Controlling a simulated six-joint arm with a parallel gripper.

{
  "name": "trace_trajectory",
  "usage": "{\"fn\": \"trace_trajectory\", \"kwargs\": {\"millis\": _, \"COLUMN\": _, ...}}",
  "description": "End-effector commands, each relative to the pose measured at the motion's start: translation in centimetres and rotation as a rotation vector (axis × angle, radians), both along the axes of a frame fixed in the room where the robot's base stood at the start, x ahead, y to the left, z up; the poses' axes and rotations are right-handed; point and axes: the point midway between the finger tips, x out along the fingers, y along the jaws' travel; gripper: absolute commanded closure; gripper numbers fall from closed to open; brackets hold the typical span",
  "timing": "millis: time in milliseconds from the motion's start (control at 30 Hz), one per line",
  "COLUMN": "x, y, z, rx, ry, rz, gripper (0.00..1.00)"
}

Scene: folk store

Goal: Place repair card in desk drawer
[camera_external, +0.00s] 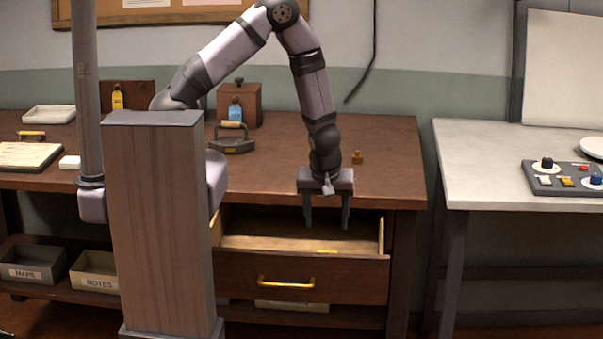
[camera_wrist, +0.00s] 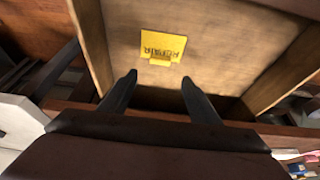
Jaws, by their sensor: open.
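The desk drawer (camera_external: 300,276) is pulled open below the brown desktop, with a brass handle on its front. The yellow repair card (camera_wrist: 162,47) lies flat on the drawer floor in the wrist view, its lettering upside down there. In the external view only a thin yellow strip of the card (camera_external: 327,252) shows above the drawer front. My gripper (camera_external: 327,226) is open and empty over the drawer, fingers pointing down. In the wrist view my gripper (camera_wrist: 158,82) has its two fingertips apart, with the card beyond them and not between them.
The brown desk (camera_external: 280,160) carries a dark iron-like object (camera_external: 232,140), a small brass item (camera_external: 357,157) and a wooden box (camera_external: 240,104) with a blue tag. Bins (camera_external: 95,270) stand on the shelf below. A grey table (camera_external: 500,150) stands right, across a gap.

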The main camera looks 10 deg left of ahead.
Motion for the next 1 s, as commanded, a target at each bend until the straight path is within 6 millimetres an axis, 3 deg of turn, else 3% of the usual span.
{"fn": "trace_trajectory", "kwargs": {"millis": 467, "x": 0.2, "y": -0.1, "z": 1.1, "rx": -0.017, "ry": 0.004, "rz": -0.001, "gripper": 0.43}}
{"fn": "trace_trajectory", "kwargs": {"millis": 567, "x": 1.3, "y": -0.4, "z": 2.0, "rx": -0.060, "ry": 0.015, "rz": -0.006, "gripper": 0.43}}
{"fn": "trace_trajectory", "kwargs": {"millis": 733, "x": 4.7, "y": -0.2, "z": 5.2, "rx": -0.186, "ry": 0.052, "rz": -0.031, "gripper": 0.43}}
{"fn": "trace_trajectory", "kwargs": {"millis": 867, "x": 7.0, "y": 2.0, "z": 8.5, "rx": -0.274, "ry": 0.096, "rz": -0.063, "gripper": 0.43}}
{"fn": "trace_trajectory", "kwargs": {"millis": 1000, "x": 8.0, "y": 6.8, "z": 11.6, "rx": -0.303, "ry": 0.151, "rz": -0.097, "gripper": 0.43}}
